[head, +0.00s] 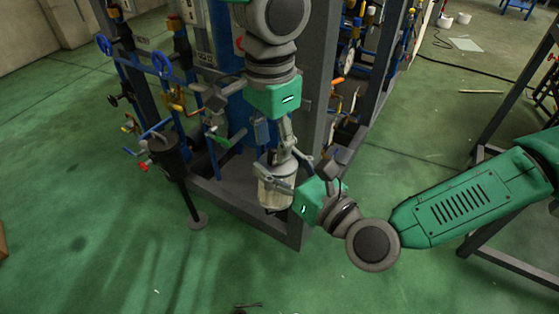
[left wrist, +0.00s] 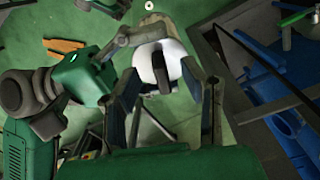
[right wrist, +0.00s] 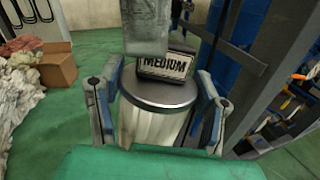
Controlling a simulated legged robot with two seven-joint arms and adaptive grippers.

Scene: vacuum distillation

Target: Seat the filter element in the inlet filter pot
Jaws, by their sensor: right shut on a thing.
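The filter element (head: 275,190) is a pale cylinder with a metal top and an upright tag reading MEDIUM (right wrist: 165,65). My right gripper (head: 283,178) has its fingers on opposite sides of the element, holding it upright at the rack's front corner. My left gripper (head: 287,148) comes from above. In the left wrist view its two fingers (left wrist: 163,105) are apart, with the element's top (left wrist: 160,62) and the dark tag beyond and between them. Contact with the tag is unclear. A dark cylinder (head: 164,152) on the left may be the inlet filter pot; I cannot tell.
The grey rack (head: 270,225) carries blue pipes and valves with blue (head: 161,64), yellow and red handles. A dark post with a round foot (head: 197,221) stands at its left. A cardboard box (right wrist: 57,70) stands apart.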

